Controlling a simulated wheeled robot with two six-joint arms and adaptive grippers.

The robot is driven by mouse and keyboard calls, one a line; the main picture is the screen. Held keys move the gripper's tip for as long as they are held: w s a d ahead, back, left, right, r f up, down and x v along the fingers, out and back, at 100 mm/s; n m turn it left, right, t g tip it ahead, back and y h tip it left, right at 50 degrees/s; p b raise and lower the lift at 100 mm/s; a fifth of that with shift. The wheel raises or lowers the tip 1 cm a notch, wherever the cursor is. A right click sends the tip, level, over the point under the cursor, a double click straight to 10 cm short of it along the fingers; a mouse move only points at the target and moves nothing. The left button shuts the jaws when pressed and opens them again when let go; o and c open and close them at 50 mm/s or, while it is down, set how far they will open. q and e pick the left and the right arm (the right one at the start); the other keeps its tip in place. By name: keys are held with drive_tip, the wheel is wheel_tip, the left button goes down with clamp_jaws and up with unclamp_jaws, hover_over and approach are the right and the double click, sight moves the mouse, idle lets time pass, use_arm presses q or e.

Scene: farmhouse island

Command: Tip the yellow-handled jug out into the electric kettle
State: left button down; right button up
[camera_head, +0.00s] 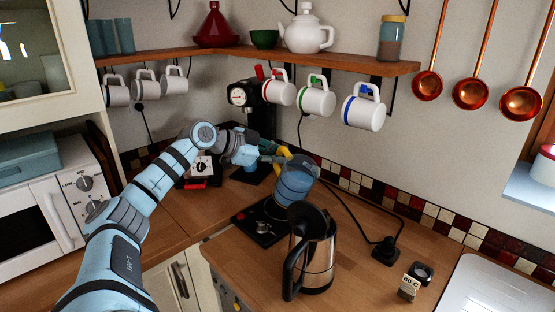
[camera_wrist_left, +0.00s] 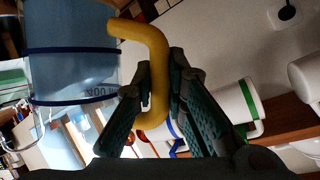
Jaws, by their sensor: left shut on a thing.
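The jug (camera_head: 294,182) is a blue see-through vessel with dark bands and a yellow handle (camera_wrist_left: 153,60). My left gripper (camera_head: 276,156) is shut on that handle and holds the jug up, slightly tilted, behind the kettle. The jug's body (camera_wrist_left: 70,60) fills the upper left of the left wrist view. I cannot tell what is in it. The electric kettle (camera_head: 319,255) is shiny steel with a black handle and dark top. It stands upright on the counter, in front of the jug in the head view. My right gripper is not in view.
A black hob plate (camera_head: 258,224) lies behind the kettle. A timer block (camera_head: 410,284), a small dark jar (camera_head: 423,272) and a white tray (camera_head: 490,290) are at the right. Mugs (camera_head: 363,107) hang under the shelf (camera_head: 365,64). A coffee machine (camera_head: 258,112) stands in the corner.

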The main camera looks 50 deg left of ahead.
sight(287, 157)
use_arm(q)
drive_tip(key=shift+f+y+b, duration=0.3)
drive_tip(key=shift+f+b, duration=0.35)
drive_tip(key=shift+b, duration=0.2)
drive_tip(key=shift+d+f+m+y+b, duration=0.1)
drive_tip(key=shift+d+m+y+b, duration=0.5)
drive_tip(key=shift+m+b, duration=0.6)
drive_tip(key=shift+s+d+r+m+y, duration=0.1)
drive_tip(key=shift+d+r+m+y, duration=0.25)
drive_tip(key=shift+r+y, duration=0.2)
drive_tip(key=shift+s+d+m+t+y+b, duration=0.1)
drive_tip(key=shift+d+m+t+y+b, duration=0.25)
drive_tip(key=shift+m, duration=0.1)
drive_tip(key=shift+d+f, duration=0.1)
drive_tip(key=shift+f, duration=0.05)
drive_tip(key=shift+s+d+r+m+y, duration=0.1)
drive_tip(key=shift+d+r+m+y, duration=0.2)
drive_tip(key=shift+d+r+m, duration=0.25)
drive_tip(key=shift+d, duration=0.1)
